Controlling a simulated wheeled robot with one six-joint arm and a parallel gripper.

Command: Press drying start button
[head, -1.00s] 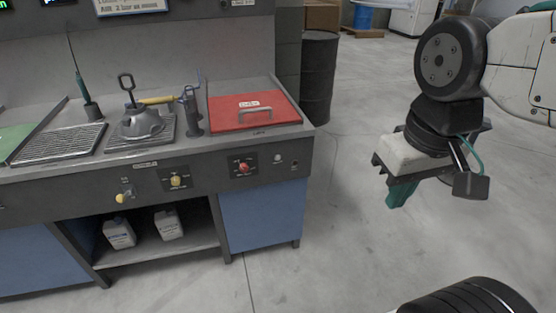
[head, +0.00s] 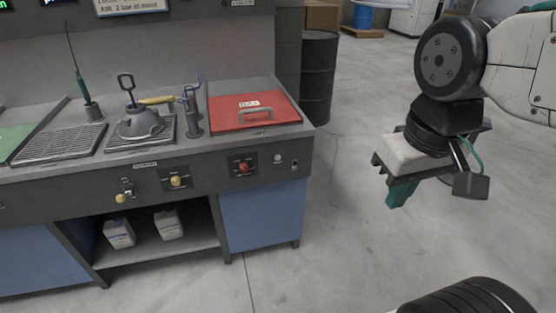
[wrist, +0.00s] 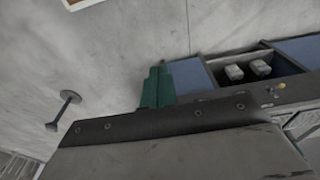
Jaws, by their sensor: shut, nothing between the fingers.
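The front panel (head: 208,181) of the bench carries several controls, with lettering too small to read. A small pale round button (head: 278,159) sits at its right end, beside a dark plate with a red knob (head: 244,168). A plate with a yellow knob (head: 175,181) and a yellow-tipped lever (head: 121,198) are further left. I cannot tell by label which control starts drying. My gripper (head: 399,195), with teal fingers, is shut and empty, over open floor well right of the panel. Its fingers also show in the wrist view (wrist: 157,88), pointing away from the panel controls.
A red lid (head: 235,117) with a handle and white label lies on the bench top above the red knob. A grey funnel-like tool (head: 141,122) and a grate (head: 60,143) are further left. A dark drum (head: 319,75) stands behind. Floor between bench and gripper is clear.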

